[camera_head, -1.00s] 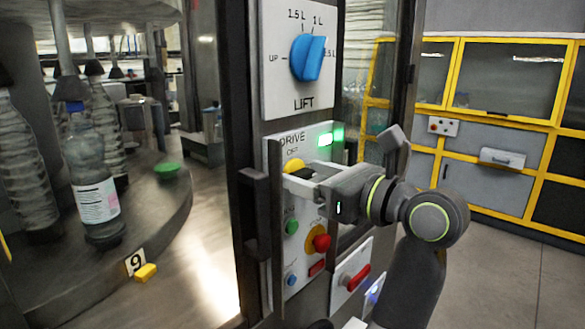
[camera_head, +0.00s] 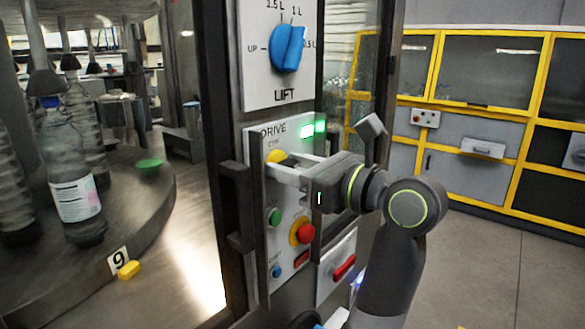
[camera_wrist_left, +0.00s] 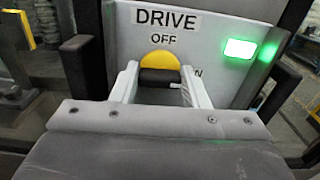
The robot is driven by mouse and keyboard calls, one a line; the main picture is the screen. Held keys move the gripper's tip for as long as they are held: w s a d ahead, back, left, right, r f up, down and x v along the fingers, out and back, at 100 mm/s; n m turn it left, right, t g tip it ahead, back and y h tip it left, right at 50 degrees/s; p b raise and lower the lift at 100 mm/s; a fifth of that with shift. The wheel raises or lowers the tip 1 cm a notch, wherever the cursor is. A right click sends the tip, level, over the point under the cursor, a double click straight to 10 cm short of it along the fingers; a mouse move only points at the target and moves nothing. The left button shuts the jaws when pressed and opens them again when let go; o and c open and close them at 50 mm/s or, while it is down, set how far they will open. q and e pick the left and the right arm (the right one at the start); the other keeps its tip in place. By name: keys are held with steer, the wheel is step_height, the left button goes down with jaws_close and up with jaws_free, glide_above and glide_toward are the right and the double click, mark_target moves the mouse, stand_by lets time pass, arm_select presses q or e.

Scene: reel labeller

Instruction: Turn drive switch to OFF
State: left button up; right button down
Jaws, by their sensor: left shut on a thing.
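The drive switch is a yellow disc with a dark handle, under the words DRIVE and OFF; it shows in the head view (camera_head: 276,156) and in the left wrist view (camera_wrist_left: 160,60). My left gripper (camera_head: 283,168) reaches it from the right. In the wrist view its pale fingers (camera_wrist_left: 160,76) are on both ends of the dark handle, shut on it. The handle looks level across the wrist picture. The ON label is partly hidden by a finger. A green lamp (camera_head: 307,131) beside the switch is lit; it also glows in the wrist view (camera_wrist_left: 240,49). My right gripper is not in view.
The blue LIFT knob (camera_head: 287,48) is above. Below are a green button (camera_head: 275,217), a red stop button (camera_head: 305,233) and a red-handled switch (camera_head: 344,267). A dark upright handle (camera_head: 236,205) stands left of the panel. Bottles (camera_head: 75,190) stand further left; open floor lies right.

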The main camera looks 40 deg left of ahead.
arm_select(q)
steer(key=n+b, duration=0.4)
steer(key=n, duration=0.1)
steer(key=n+b, duration=0.4)
steer(key=n, duration=0.2)
steer(key=n+b, duration=0.4)
steer(key=n, duration=0.2)
steer(key=shift+s+f, duration=0.25)
steer(key=shift+f, duration=0.05)
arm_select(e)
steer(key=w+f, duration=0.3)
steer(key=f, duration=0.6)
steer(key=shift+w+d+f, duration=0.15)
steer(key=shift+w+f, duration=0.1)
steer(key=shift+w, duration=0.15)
arm_select(q)
steer(key=shift+n, duration=0.5)
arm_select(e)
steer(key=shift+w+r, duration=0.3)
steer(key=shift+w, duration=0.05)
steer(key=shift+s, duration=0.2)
arm_select(q)
steer(key=o, duration=0.9)
steer(key=shift+o, duration=0.4)
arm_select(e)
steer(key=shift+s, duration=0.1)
